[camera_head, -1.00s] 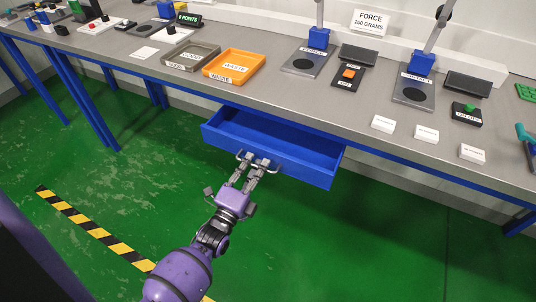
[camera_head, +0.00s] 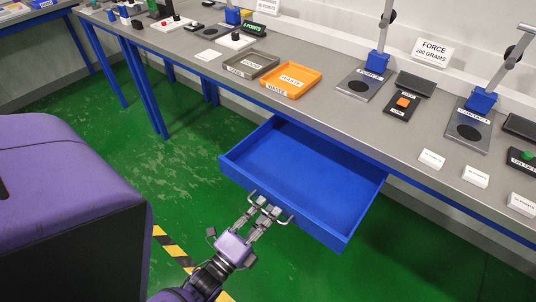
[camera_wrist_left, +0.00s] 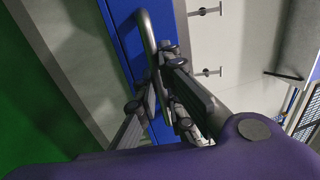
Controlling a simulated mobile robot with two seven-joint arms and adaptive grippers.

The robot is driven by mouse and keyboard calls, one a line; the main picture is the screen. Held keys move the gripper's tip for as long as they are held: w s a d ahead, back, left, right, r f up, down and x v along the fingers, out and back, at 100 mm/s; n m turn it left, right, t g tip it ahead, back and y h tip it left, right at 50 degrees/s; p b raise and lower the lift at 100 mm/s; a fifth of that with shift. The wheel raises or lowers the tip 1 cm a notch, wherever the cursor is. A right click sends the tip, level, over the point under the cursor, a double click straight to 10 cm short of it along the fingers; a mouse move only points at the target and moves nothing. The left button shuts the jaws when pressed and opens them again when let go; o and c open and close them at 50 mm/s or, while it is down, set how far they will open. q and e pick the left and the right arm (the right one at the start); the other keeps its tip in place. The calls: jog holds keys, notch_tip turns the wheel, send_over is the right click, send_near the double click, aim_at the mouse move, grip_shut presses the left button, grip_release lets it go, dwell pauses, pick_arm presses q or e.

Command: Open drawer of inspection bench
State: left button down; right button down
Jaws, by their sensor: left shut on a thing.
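The blue drawer (camera_head: 300,175) of the inspection bench (camera_head: 330,118) is pulled well out in the head view, and its inside looks empty. My left gripper (camera_head: 264,207) is at the drawer's front face, shut on the metal bar handle (camera_head: 285,219). In the left wrist view the handle (camera_wrist_left: 148,45) passes between the fingers of my left gripper (camera_wrist_left: 160,85), with the blue drawer front (camera_wrist_left: 180,15) behind it. My right gripper is in neither view.
On the bench top stand an orange tray (camera_head: 291,79), a grey tray (camera_head: 250,64), stands with blue blocks (camera_head: 376,63) and white labels (camera_head: 431,158). A purple body (camera_head: 65,205) fills the left foreground. Green floor is clear below the drawer.

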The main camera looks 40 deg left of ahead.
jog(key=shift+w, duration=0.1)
pick_arm(q)
jog(key=c, duration=1.8)
grip_release()
jog(key=shift+c, duration=0.2)
jog(key=shift+s, duration=0.15)
jog(key=s+f, duration=0.2)
jog(key=s, duration=0.9)
jog(key=shift+s+a, duration=0.2)
jog(key=shift+s, duration=0.1)
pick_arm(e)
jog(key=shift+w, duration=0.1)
pick_arm(q)
jog(key=shift+f, duration=0.1)
